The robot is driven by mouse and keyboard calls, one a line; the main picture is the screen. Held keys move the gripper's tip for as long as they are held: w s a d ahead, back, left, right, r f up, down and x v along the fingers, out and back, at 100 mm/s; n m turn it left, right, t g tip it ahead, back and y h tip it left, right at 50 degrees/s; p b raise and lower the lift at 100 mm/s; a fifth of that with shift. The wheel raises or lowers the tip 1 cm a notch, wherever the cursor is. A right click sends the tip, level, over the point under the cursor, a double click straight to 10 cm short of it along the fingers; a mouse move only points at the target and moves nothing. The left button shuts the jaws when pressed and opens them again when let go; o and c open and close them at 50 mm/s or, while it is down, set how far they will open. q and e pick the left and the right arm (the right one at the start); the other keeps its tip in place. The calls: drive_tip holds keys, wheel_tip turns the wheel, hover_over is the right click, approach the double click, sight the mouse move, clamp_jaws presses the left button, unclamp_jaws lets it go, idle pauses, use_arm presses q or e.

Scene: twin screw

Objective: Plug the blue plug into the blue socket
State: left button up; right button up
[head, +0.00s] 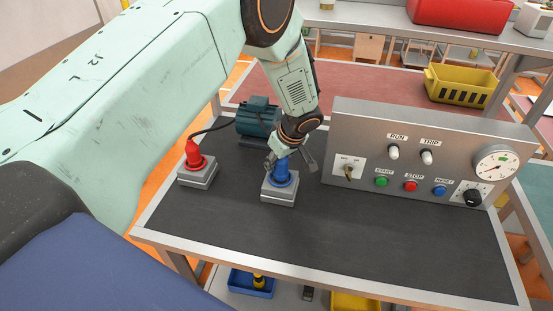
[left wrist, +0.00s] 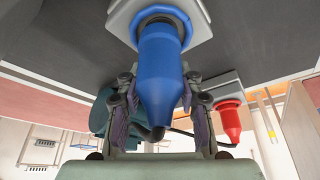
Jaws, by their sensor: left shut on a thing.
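The blue plug (head: 283,167) stands upright at the blue socket (head: 279,188), a grey box with a blue ring on the dark bench top. My left gripper (head: 281,160) is over it from above. In the left wrist view the blue plug (left wrist: 160,62) lies between the two fingers of my left gripper (left wrist: 157,97), which are shut on it. The plug's front end meets the socket (left wrist: 160,18); how deep it sits is hidden. My right gripper is not in view.
A red plug (head: 193,155) stands in a grey socket box to the left. A dark teal motor (head: 257,117) is behind. A grey control panel (head: 430,150) with knobs and buttons stands to the right. The front of the bench top (head: 350,250) is clear.

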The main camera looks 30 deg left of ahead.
use_arm(q)
drive_tip(key=shift+s+d+r, duration=0.1)
drive_tip(key=shift+d+r, duration=0.1)
drive_tip(key=shift+d, duration=0.05)
drive_tip(key=shift+a+f, duration=0.1)
drive_tip(key=shift+a, duration=0.2)
drive_tip(key=shift+a+f+b, duration=0.15)
drive_tip(key=shift+a+b, duration=0.1)
drive_tip(key=shift+b, duration=0.15)
drive_tip(key=shift+d, duration=0.15)
drive_tip(key=shift+d+r, duration=0.15)
drive_tip(key=shift+r, duration=0.1)
